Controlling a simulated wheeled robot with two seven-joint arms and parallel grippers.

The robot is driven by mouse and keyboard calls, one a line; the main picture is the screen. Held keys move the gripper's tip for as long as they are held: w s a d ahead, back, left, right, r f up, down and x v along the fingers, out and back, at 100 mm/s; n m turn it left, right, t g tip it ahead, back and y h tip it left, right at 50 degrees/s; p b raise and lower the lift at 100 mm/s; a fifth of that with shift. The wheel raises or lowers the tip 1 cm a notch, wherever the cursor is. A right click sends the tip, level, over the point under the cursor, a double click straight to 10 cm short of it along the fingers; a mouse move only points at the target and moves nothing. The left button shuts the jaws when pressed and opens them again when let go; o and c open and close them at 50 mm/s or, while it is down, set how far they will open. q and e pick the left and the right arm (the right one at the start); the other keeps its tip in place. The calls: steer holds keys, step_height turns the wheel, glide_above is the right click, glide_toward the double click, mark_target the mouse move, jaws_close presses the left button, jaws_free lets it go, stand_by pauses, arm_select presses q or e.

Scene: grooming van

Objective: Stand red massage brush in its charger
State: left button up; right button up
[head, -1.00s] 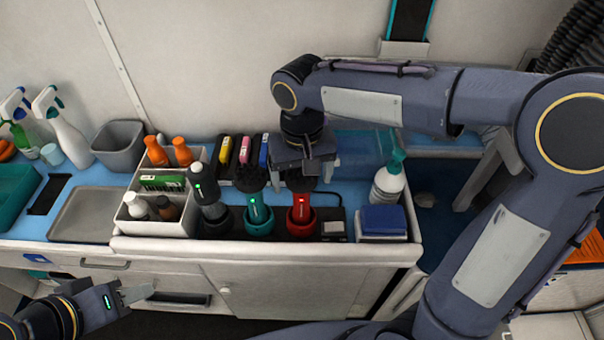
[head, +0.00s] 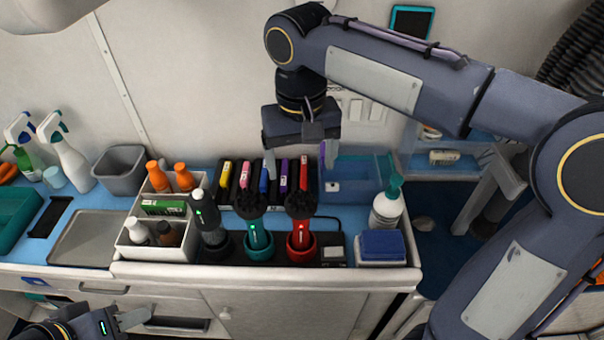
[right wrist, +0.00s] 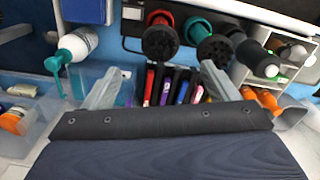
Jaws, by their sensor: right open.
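The red massage brush (head: 301,222) stands upright in the red cup of the charger (head: 323,250) on the counter, dark bristle head up. It also shows in the right wrist view (right wrist: 160,38). A teal brush (head: 256,225) stands in the cup to its left, and a black and grey device (head: 208,220) in the cup further left. My right gripper (head: 301,170) is open and empty above and behind the red brush, apart from it. My left gripper (head: 130,318) is at the lower left, in front of the cabinet, its fingers only partly in view.
A rack of coloured cartridges (head: 226,180) stands behind the brushes. A white organiser (head: 135,233) with bottles is on the left. A white pump bottle (head: 386,210) and a blue sponge (head: 382,245) are on the right. A grey tray (head: 90,238) lies further left.

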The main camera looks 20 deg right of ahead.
steer(key=s+d+f+t+y, duration=0.2)
steer(key=s+d+f, duration=0.2)
steer(key=s, duration=0.4)
steer(key=s+d+f+m+t+y, duration=0.1)
steer(key=s+d+f+t, duration=0.2)
steer(key=s+d+f, duration=0.2)
step_height(320, 180, down, 2)
steer(key=s, duration=0.3)
steer(key=shift+m+t+y, duration=0.3)
steer(key=shift+y, duration=0.1)
